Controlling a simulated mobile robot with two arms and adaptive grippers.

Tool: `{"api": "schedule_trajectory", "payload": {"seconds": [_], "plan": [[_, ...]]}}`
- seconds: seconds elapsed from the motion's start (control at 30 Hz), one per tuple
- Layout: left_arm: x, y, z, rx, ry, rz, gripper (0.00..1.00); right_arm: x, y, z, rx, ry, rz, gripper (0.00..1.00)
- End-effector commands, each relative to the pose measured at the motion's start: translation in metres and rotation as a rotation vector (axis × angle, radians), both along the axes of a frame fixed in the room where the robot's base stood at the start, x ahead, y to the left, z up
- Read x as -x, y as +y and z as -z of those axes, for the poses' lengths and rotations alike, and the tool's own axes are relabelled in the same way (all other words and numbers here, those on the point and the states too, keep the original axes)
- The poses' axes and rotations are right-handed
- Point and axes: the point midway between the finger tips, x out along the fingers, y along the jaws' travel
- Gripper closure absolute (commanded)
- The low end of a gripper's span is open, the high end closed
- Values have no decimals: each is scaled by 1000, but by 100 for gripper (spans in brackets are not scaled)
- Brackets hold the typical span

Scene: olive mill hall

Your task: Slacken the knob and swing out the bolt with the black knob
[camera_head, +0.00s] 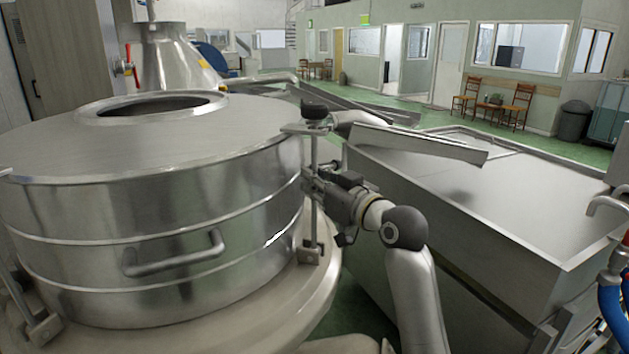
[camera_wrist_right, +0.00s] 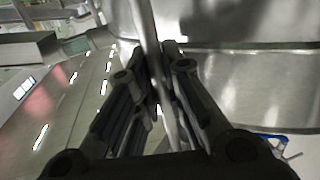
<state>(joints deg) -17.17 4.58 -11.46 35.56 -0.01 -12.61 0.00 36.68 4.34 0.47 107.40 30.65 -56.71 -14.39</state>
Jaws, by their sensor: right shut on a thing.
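The black knob (camera_head: 315,109) sits at the top of an upright metal bolt (camera_head: 314,148), just above the lug (camera_head: 306,128) on the rim of the steel vessel (camera_head: 150,205). The bolt stands close beside the vessel wall, with its foot at a bracket on the base ring. I cannot tell whether the bolt lies in the lug's slot. My right gripper (camera_head: 312,182) is shut on the bolt's rod below the lug. In the right wrist view the rod (camera_wrist_right: 147,28) passes between the black fingers (camera_wrist_right: 155,52). The knob is outside that view. My left gripper is not in view.
The vessel has a side handle (camera_head: 172,256) and a round lid opening (camera_head: 150,104). Another bolt foot (camera_head: 42,328) shows at the lower left.

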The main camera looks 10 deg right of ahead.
Motion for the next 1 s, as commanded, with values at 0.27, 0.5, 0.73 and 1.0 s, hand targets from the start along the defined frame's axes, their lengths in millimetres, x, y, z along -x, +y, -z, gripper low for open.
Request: {"api": "schedule_trajectory", "payload": {"seconds": [0.27,0.5,0.73,1.0], "plan": [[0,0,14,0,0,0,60,5,-9,5,-41,-30,1,100],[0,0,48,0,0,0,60,19,-29,13,-158,-109,1,100],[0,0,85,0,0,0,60,35,-52,21,-297,-201,1,100],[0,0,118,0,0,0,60,49,-73,31,-426,-289,1,100]]}}
